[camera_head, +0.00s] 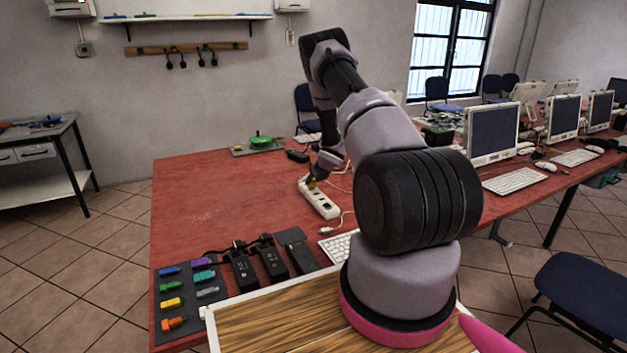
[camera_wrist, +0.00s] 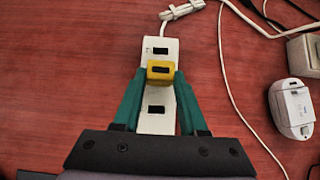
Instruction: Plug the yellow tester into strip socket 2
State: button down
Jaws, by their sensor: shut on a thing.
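The yellow tester (camera_wrist: 160,72) sits between the two teal fingertips of my gripper (camera_wrist: 160,78) in the wrist view, and the gripper is shut on it. The tester also shows small and yellow in the head view (camera_head: 311,183). It is over the white power strip (camera_wrist: 158,124), with one dark socket visible beyond it and one on the near side. Whether it touches the strip or is seated in a socket cannot be told. The strip lies on the red table in the head view (camera_head: 322,204), partly below my gripper.
White cables (camera_wrist: 228,85) run right of the strip. A white rounded device (camera_wrist: 292,106) lies farther right. A dark mat (camera_head: 165,340) with several coloured plugs and black adapters (camera_head: 272,262) are at the front left. The red table (camera_head: 215,195) is clear left of the strip.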

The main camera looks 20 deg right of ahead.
jog(key=shift+f, duration=0.35)
jog(key=shift+c, duration=1.8)
grip_release()
jog(key=v, duration=1.1)
